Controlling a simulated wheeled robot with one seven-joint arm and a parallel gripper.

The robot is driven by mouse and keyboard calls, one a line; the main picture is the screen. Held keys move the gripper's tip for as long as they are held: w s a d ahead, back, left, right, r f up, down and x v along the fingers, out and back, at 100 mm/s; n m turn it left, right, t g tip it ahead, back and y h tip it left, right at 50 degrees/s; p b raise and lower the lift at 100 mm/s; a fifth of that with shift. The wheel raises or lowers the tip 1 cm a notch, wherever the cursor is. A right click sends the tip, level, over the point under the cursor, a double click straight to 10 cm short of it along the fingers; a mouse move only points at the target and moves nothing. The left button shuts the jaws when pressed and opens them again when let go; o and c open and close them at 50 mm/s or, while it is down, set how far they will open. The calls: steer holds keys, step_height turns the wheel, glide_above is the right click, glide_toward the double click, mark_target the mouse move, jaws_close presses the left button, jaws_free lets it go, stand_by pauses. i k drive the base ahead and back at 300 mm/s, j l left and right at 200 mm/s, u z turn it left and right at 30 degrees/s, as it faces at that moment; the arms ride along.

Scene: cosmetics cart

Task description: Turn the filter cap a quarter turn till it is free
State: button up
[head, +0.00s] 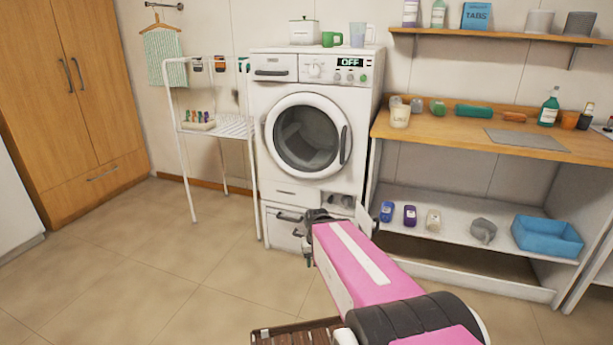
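The washing machine (260,130) stands against the wall with its round door shut and its display reading OFF. Low on its front right, a small recess is open, and a grey round part inside it looks like the filter cap (346,201). A white flap (366,216) stands out at the recess's right side. My pink arm reaches toward the machine's lower front. My dark gripper (316,222) is below and left of the recess, seemingly apart from the cap. Its fingers are small and partly hidden by the arm, so their opening is unclear.
A drawer (283,226) sits low at the machine's left. A white drying rack (190,150) stands left of it. On the right, a wooden counter (455,137) and lower shelf (460,237) hold bottles and a blue basin (547,236). The tiled floor at left is clear.

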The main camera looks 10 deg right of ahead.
mark_target(347, 201)
steer(key=l+u, duration=0.15)
steer(key=l, duration=0.35)
steer(key=l+u, duration=0.15)
steer(key=l, duration=0.4)
steer(key=l+u, duration=0.15)
steer(key=l, duration=0.4)
steer(key=l+u, duration=0.1)
steer(key=l, duration=0.4)
steer(key=k+l+u, duration=0.15)
steer(key=l, duration=0.35)
steer(key=l+u, duration=0.15)
steer(key=l, duration=0.4)
steer(key=k+l+u, duration=0.15)
steer(key=l, duration=0.35)
